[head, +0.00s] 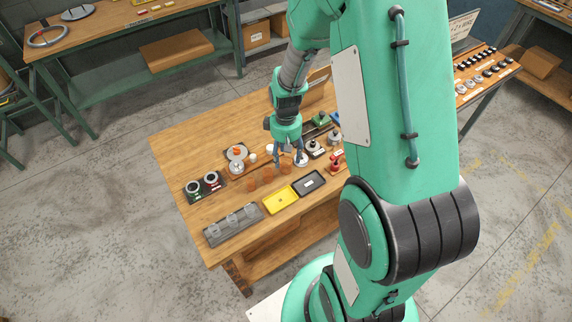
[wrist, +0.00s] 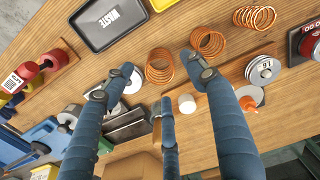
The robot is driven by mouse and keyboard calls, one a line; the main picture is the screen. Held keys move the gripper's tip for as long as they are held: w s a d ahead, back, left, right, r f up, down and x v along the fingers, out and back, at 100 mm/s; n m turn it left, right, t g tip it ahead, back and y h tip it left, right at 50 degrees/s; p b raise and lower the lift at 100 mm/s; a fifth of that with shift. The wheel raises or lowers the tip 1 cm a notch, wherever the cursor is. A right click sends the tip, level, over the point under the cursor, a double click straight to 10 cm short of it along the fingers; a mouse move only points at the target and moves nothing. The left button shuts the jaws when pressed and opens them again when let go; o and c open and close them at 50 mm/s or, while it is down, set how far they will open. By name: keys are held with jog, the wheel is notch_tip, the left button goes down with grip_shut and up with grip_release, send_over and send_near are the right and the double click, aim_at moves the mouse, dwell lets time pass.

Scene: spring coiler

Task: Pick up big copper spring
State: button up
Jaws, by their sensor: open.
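Three copper coil springs stand on the wooden table. In the wrist view they form a row: one at the left (wrist: 160,66), one in the middle (wrist: 208,44) and one at the upper right (wrist: 254,17). The left one looks narrowest; the other two look wider and close in size, so I cannot tell surely which is the big one. In the head view they are small orange shapes (head: 268,173) left of my gripper. My gripper (wrist: 158,82) is open and empty, its blue-grey fingers spread above the table, near the left and middle springs.
A black WASTE tray (wrist: 87,40) and a yellow tray (head: 279,200) lie on the near side of the springs. A stacked metal weight (wrist: 264,70) stands right of the fingers. A white cap (wrist: 187,104) lies between them.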

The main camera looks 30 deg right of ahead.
aim_at(286, 161)
jog(key=shift+f, duration=0.2)
jog(key=shift+f+b, duration=0.65)
jog(key=shift+f, duration=1.95)
jog(key=c, duration=1.2)
